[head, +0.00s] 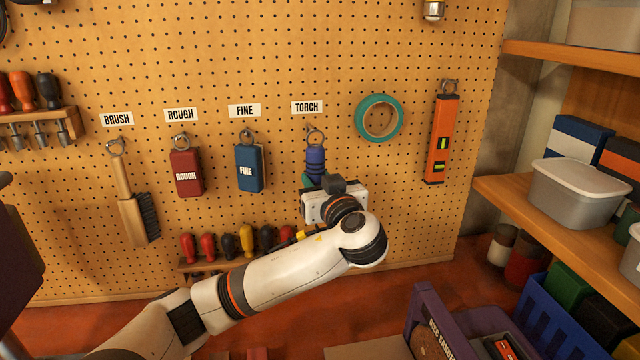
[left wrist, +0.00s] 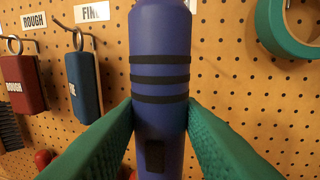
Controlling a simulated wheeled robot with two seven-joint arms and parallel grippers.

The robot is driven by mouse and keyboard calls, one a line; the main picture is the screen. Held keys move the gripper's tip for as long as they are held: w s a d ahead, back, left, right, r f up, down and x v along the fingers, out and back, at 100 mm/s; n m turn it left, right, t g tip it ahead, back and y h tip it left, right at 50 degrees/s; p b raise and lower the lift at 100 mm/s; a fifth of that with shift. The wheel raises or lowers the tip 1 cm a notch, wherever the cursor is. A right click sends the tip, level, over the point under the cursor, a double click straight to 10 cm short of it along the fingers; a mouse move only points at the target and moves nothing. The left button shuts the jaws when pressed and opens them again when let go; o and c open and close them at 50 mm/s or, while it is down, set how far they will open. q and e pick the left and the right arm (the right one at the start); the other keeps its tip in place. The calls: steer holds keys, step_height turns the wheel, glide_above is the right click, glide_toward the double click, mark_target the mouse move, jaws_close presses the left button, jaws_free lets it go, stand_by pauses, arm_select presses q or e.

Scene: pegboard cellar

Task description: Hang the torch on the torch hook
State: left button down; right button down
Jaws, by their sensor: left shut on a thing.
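The torch (head: 315,160) is blue with black bands and has a metal ring at its top. It hangs upright in front of the pegboard, below the TORCH label (head: 307,107). Its ring is at the spot of the torch hook, but I cannot tell whether the hook passes through it. My left gripper (head: 313,183) is shut on the torch's lower body. In the left wrist view its green fingers press on both sides of the torch (left wrist: 160,60), below the black bands; the ring is out of that view. My right gripper is not in view.
Left of the torch hang a blue FINE block (head: 249,168), a red ROUGH block (head: 187,172) and a brush (head: 130,200). Right of it hang a green tape roll (head: 364,120) and an orange level (head: 441,138). A screwdriver rack (head: 205,262) is below, behind my arm.

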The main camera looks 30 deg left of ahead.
arm_select(q)
steer(key=shift+w+a, duration=0.25)
steer(key=shift+w, duration=0.1)
steer(key=shift+w+a, duration=0.15)
steer(key=shift+w, duration=0.05)
steer(key=shift+x, duration=0.8)
steer(key=shift+w+a+f+b, duration=0.3)
steer(key=shift+w+a+b, duration=0.2)
steer(key=shift+w, duration=0.3)
steer(key=shift+w+a+f+b, duration=0.35)
steer(key=shift+w+a, duration=0.2)
steer(key=shift+w, duration=0.3)
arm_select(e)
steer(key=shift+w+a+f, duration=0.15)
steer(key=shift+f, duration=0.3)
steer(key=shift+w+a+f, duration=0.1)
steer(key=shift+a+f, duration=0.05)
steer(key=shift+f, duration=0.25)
arm_select(q)
steer(key=shift+r, duration=0.1)
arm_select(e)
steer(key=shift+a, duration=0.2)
